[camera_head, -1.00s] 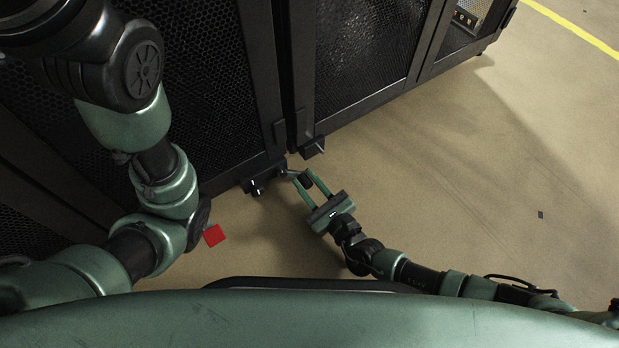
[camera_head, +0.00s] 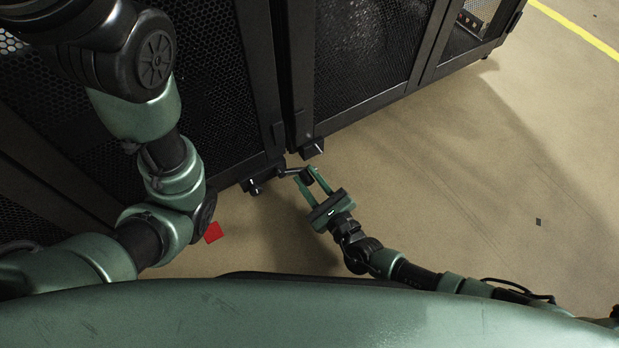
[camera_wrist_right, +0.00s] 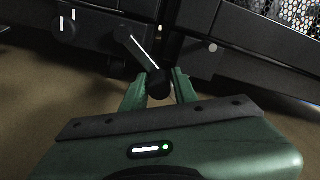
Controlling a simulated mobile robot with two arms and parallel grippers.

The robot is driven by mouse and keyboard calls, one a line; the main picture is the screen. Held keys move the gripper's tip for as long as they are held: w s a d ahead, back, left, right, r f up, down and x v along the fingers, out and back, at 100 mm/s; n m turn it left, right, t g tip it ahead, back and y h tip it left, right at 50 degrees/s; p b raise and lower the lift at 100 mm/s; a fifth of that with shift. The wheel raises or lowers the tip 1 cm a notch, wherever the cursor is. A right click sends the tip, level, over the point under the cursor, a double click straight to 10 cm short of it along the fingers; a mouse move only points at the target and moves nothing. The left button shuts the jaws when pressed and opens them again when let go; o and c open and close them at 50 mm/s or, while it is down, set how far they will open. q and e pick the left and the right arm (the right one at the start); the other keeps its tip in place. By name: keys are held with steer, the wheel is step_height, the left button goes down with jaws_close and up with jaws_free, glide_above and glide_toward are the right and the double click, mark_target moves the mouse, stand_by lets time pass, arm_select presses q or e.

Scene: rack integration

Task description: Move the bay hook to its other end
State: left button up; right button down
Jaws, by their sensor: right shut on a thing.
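The bay hook (camera_head: 290,172) is a short dark lever low at the gap between two black rack bays. In the right wrist view the hook (camera_wrist_right: 137,50) slants from a pivot at the upper left down to a round dark knob (camera_wrist_right: 159,86). My right gripper (camera_head: 305,174) is shut on the knob end. In the right wrist view the green fingers of my right gripper (camera_wrist_right: 159,78) lie on either side of the knob. My left arm shows at the left, but its gripper is out of view.
The left rack bay (camera_head: 255,75) and right rack bay (camera_head: 298,70) have mesh doors and stand close together. A red square (camera_head: 213,232) lies on the floor near my left arm. The tan floor (camera_head: 450,190) at the right is mostly clear, with a yellow line (camera_head: 580,28) farther off.

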steer(key=shift+w+d+r+n+t+p, duration=0.3)
steer(key=shift+w+d+r+n+p, duration=0.2)
steer(key=shift+r, duration=0.2)
steer(key=shift+d+r+n+p, duration=0.2)
steer(key=shift+r+n+p, duration=0.45)
steer(key=shift+n, duration=0.35)
steer(key=shift+w+d+r+n+p, duration=0.1)
steer(key=shift+r+n+p, duration=0.35)
steer(key=shift+n, duration=0.25)
steer(key=shift+r+n+p, duration=0.3)
steer(key=shift+n+p, duration=0.25)
steer(key=shift+n, duration=0.15)
steer(key=shift+r, duration=0.15)
steer(key=c, duration=1.2)
jaws_free()
steer(key=shift+n, duration=0.3)
steer(key=shift+s+f, duration=0.2)
